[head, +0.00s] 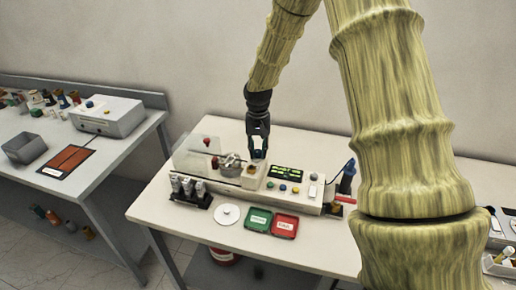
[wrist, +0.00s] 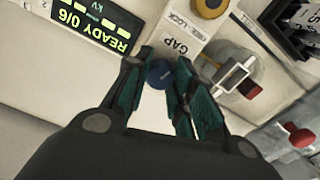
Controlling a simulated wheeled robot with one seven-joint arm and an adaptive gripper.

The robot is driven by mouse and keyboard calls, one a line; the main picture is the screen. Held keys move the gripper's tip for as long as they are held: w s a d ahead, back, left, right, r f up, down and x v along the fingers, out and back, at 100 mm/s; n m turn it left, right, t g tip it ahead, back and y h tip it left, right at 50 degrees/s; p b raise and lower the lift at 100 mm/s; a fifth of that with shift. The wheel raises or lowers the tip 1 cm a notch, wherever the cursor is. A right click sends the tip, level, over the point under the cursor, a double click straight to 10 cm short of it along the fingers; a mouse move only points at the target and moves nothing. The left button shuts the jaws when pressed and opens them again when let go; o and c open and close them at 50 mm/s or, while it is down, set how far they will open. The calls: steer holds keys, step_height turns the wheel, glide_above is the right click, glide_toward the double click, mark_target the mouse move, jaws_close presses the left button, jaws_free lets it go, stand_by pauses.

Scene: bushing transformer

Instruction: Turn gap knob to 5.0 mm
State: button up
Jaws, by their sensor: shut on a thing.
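The gap knob is a small round blue knob (wrist: 159,74) beside the "GAP" label (wrist: 177,45) on the machine's cream panel. In the wrist view it sits between the fingertips of my gripper (wrist: 160,78), which is shut on it. In the head view my gripper (head: 258,145) points down at the machine (head: 300,197), between the metal test vessel and the display. The knob's scale and pointer are too small or hidden to read. The display (wrist: 95,22) shows "READY 0/6" in green and a "KV" mark.
A clear cover (head: 195,153) stands at the left. Green (head: 258,220) and red (head: 285,226) trays lie in front.

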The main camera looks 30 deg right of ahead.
mark_target(258, 151)
steer(key=n, duration=0.5)
steer(key=shift+w+r+p, duration=0.1)
steer(key=shift+r+p, duration=0.1)
steer(key=shift+p, duration=0.15)
steer(key=shift+n, duration=0.4)
steer(key=shift+f, duration=0.1)
jaws_close()
steer(key=o, duration=1.1)
jaws_free()
steer(key=shift+f, duration=0.1)
steer(key=shift+c, duration=0.2)
step_height(258, 151, up, 12)
